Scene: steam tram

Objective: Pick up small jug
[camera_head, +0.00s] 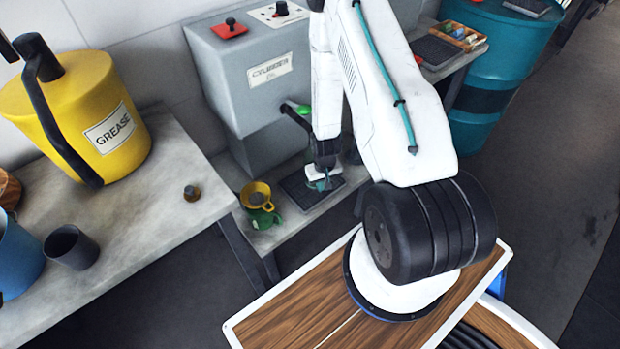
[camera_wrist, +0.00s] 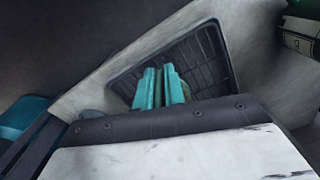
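The fingers look close together. A thin greenish strip shows between them, and I cannot tell whether they hold anything. A small green vessel (camera_head: 264,219) stands left of the tray, by a yellow funnel (camera_head: 257,194). It may be the small jug, but I cannot be sure. It is apart from my gripper.
The grey tank (camera_head: 250,75) with a green-tipped tap stands close behind my gripper. A teal drum (camera_head: 500,60) stands right.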

